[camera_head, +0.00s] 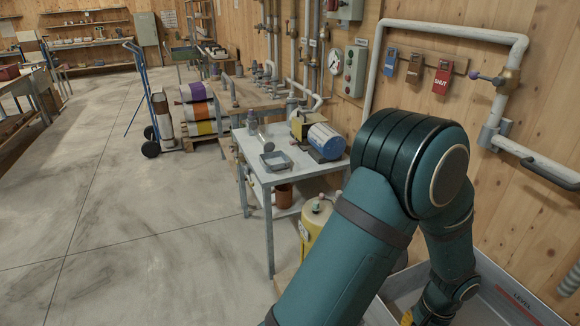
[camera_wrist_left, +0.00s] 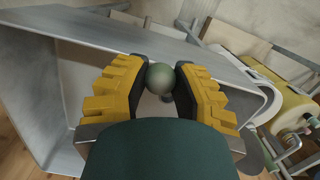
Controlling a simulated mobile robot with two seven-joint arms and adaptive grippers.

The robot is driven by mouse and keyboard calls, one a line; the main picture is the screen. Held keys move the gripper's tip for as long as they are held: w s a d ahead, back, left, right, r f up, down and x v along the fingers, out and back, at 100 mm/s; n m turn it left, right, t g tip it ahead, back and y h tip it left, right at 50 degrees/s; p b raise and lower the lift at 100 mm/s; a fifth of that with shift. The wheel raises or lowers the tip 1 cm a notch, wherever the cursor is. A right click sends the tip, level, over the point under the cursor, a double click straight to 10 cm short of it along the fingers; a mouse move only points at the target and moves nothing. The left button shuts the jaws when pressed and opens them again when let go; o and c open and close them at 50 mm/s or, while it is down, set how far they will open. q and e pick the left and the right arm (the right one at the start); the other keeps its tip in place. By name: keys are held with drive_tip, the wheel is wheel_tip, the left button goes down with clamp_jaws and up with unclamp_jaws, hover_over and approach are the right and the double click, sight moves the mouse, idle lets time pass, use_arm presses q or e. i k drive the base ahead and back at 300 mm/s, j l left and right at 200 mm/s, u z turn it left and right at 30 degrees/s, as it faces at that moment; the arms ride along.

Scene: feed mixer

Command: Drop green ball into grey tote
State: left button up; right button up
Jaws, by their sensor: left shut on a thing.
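A dull green ball (camera_wrist_left: 160,77) sits between the yellow-and-black fingers of my left gripper (camera_wrist_left: 158,82) in the left wrist view, with both pads touching its sides. The gripper is shut on it. The grey tote (camera_wrist_left: 35,95) spreads behind and around the fingers in that view, its sloping walls on the left and right. In the head view the tote (camera_head: 507,292) is at the lower right, partly hidden by my left arm. My left gripper (camera_head: 428,308) shows partly there, over the tote area; the ball is hidden. My right gripper is not in view.
A grey metal table (camera_head: 270,182) with a small tray (camera_head: 275,161) and a blue-and-white cylinder (camera_head: 326,141) stands left of my arm. A yellow container (camera_head: 312,228) is below it. Pipes and switches line the wooden wall. The concrete floor at left is clear.

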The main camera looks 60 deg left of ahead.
sight(276, 163)
drive_tip(key=i+u, duration=0.1)
drive_tip(key=u, duration=2)
